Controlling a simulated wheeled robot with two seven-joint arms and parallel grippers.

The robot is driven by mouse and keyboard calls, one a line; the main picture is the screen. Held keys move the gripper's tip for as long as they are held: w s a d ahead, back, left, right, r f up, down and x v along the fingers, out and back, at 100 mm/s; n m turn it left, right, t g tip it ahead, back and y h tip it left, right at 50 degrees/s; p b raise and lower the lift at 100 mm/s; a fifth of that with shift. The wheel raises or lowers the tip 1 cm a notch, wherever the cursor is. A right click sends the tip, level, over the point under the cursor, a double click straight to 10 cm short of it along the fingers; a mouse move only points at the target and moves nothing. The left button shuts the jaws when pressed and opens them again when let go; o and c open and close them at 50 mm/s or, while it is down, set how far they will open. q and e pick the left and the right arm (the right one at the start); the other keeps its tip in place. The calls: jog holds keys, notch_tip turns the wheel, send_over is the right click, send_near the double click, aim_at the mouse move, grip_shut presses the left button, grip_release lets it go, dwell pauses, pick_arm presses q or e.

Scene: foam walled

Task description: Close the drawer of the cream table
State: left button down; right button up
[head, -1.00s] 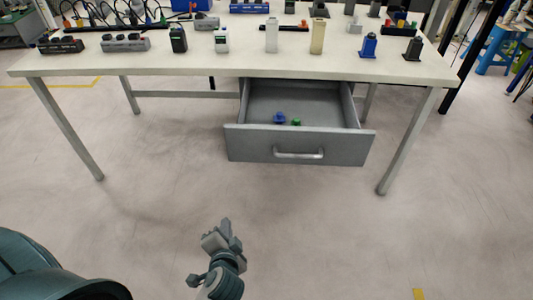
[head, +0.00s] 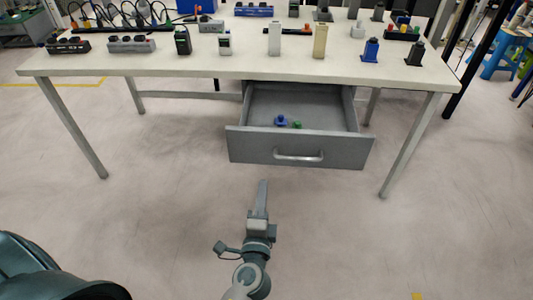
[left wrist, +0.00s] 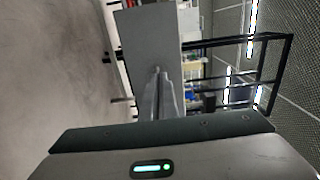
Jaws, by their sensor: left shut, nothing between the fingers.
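The cream table (head: 150,66) stands ahead in the head view. Its grey drawer (head: 245,146) hangs under the top and is pulled well out, with a metal bar handle (head: 299,156) on its front. A blue item (head: 281,120) and a green item (head: 297,125) lie inside it. My left gripper (head: 263,184) is shut and empty, in front of the drawer and pointing at it, apart from it as far as I can tell. In the left wrist view the shut fingers (left wrist: 159,75) appear against the grey drawer front (left wrist: 148,40). My right gripper is not in view.
Several small devices and blocks stand on the tabletop, among them a black power strip (head: 69,46) and a blue block (head: 371,49). Table legs (head: 75,130) flank the drawer. The floor (head: 150,220) in front is clear. A blue stool (head: 500,50) stands at the right.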

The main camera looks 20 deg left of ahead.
aim_at(267, 145)
pick_arm(q)
jog(key=p+x, duration=0.3)
jog(key=x, duration=1.1)
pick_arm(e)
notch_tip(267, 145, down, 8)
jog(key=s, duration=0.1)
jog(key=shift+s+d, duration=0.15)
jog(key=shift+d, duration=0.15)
pick_arm(q)
jog(key=shift+s, duration=0.1)
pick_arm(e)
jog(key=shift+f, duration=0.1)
